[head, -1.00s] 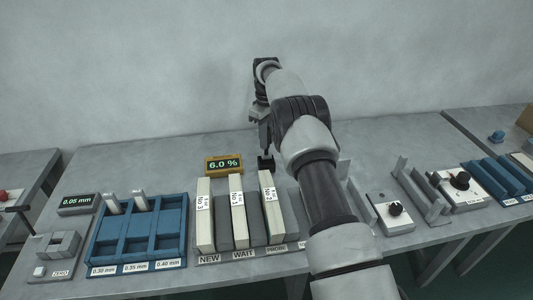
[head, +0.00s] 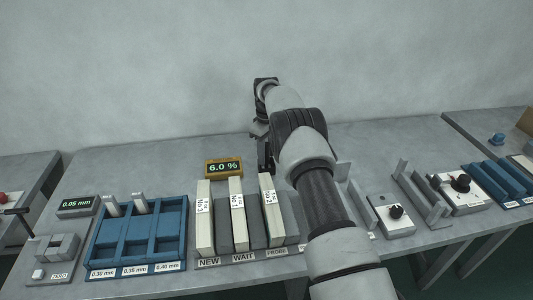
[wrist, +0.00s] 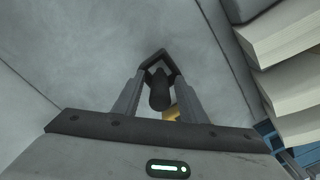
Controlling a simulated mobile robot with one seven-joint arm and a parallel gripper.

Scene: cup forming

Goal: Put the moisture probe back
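The moisture probe appears to be the dark rounded cylinder (wrist: 159,92) between my fingers in the wrist view. Its far end meets a dark angular holder (wrist: 162,55); how deep it sits there I cannot tell. My gripper (wrist: 158,80) has its two grey fingers apart, one on each side of the cylinder, with gaps visible beside it. In the head view my gripper (head: 265,158) is low over the table, behind the bar marked No 2, and it hides the probe and most of the holder.
A yellow meter (head: 223,167) reading 6.0 % stands left of my gripper. Pale labelled bars (head: 238,215) stand in a grey rack just in front. A blue tray (head: 137,235) is further left. A white knob box (head: 394,215) is to the right. The table behind is clear.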

